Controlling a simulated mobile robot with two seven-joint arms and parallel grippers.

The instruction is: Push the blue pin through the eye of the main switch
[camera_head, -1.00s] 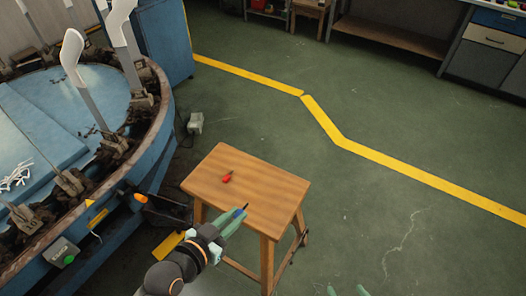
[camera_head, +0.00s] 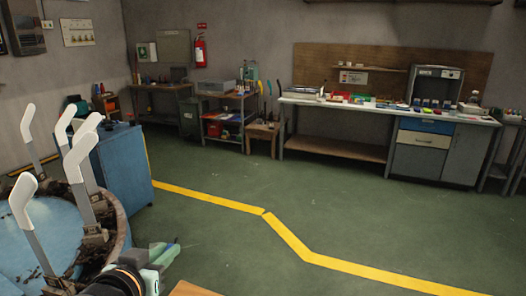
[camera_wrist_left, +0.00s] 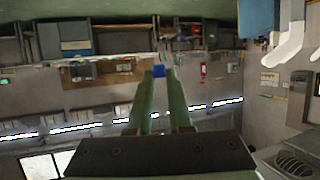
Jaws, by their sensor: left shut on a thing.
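My left gripper (camera_head: 168,252) is low in the head view, raised in front of the round machine. In the left wrist view its two green fingers (camera_wrist_left: 159,90) are shut on the blue pin (camera_wrist_left: 158,70), which shows as a small blue end between the tips. The pin cannot be made out in the head view. A grey box (camera_head: 25,38) hangs on the wall at the upper left, with a pale panel (camera_head: 78,32) beside it. I cannot tell whether either is the main switch, and no eye can be seen. My right gripper is out of view.
The round machine with upright white foot forms (camera_head: 22,200) and a blue cabinet (camera_head: 125,167) stand at left. A stool's corner (camera_head: 192,289) shows at the bottom. A workbench (camera_head: 390,112) lines the back wall. The green floor (camera_head: 330,210) between is clear.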

